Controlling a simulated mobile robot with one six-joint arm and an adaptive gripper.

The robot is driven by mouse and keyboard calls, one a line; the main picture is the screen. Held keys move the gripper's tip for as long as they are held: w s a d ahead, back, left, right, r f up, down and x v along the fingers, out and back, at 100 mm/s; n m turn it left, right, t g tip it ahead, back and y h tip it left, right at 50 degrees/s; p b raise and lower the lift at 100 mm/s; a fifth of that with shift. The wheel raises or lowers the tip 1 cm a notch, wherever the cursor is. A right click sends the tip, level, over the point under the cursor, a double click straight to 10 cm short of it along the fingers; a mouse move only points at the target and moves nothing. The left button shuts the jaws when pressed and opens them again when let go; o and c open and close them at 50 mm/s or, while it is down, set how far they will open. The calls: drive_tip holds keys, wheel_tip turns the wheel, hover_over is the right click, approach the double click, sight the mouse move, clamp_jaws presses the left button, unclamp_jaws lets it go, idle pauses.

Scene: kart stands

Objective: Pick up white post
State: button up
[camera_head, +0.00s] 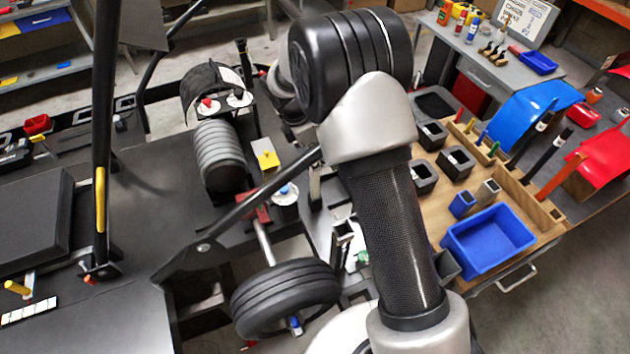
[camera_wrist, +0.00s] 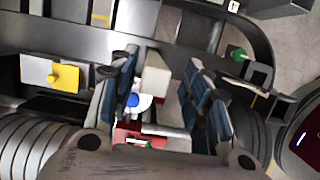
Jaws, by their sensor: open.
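A pale, off-white block-like post end (camera_wrist: 156,75) shows in the wrist view between the fingers of my gripper (camera_wrist: 161,80). I take it to be the white post. The gripper is open, with one blue-padded finger on each side of the post and a visible gap on the right. I cannot tell how far below the fingertips the post is, and its lower part is hidden. A white disc with a blue knob (camera_wrist: 133,100) lies just left of it; the disc also shows in the head view (camera_head: 285,196). In the head view my arm hides the gripper.
A yellow block on a pale plate (camera_wrist: 62,77), a ribbed grey cylinder (camera_head: 220,158) and a black tyre (camera_head: 285,298) are close by. Dark frame bars cross this area. A wooden board with a blue bin (camera_head: 488,240) and black holders is at the right.

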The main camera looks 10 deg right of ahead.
hover_over(315, 181)
drive_tip(key=w+d, duration=0.1)
drive_tip(key=w, duration=0.1)
drive_tip(key=shift+f, duration=3)
drive_tip(key=shift+s+d, duration=0.2)
drive_tip(key=shift+s, duration=0.05)
clamp_jaws()
